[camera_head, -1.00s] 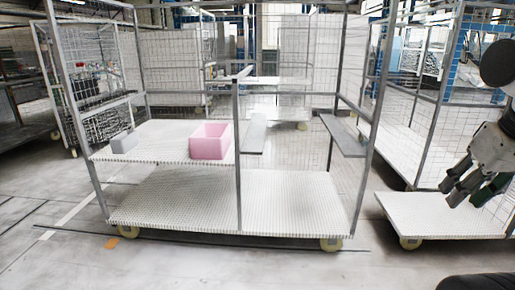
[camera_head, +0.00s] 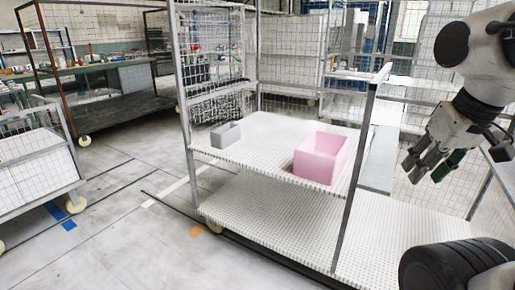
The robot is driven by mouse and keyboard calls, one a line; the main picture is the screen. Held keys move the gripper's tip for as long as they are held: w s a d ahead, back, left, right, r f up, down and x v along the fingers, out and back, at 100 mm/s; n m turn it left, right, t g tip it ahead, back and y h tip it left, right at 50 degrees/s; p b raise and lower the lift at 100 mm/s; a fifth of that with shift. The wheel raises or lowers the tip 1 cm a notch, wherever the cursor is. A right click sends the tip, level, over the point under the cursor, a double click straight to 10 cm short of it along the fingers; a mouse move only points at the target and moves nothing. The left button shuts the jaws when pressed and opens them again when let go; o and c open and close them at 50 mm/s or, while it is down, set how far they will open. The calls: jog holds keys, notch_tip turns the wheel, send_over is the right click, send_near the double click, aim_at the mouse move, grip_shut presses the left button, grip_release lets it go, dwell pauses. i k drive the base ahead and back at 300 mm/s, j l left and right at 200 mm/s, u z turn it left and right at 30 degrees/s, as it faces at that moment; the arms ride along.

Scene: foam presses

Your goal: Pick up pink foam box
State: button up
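The pink foam box (camera_head: 322,158) is an open-topped box. It sits upright on the upper left shelf (camera_head: 255,155) of a wire-mesh cart, near the shelf's right end and close to a grey post. My gripper (camera_head: 428,166) hangs in the air at the right of the view, to the right of the box and apart from it. Its dark fingers point down and left and look spread, with nothing seen held between them.
A small grey box (camera_head: 225,135) stands on the same shelf, left of the pink box. The grey cart post (camera_head: 357,170) rises just right of the pink box. The lower deck (camera_head: 270,222) is bare. Another cart (camera_head: 38,178) stands at left, with open floor between.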

aim_at(320, 158)
jog(key=i+j+u, duration=0.1)
jog(key=i+u, duration=1)
jog(key=i+j+z, duration=0.15)
jog(key=i, duration=0.2)
jog(key=i+j+z, duration=0.15)
jog(key=i, duration=0.2)
jog(key=i+z, duration=0.25)
jog(key=z, duration=0.15)
jog(key=i+j+z, duration=0.15)
jog(key=z, duration=0.25)
jog(key=i+j+z, duration=0.2)
jog(key=z, duration=0.15)
jog(key=i+j+z, duration=0.2)
jog(key=z, duration=0.2)
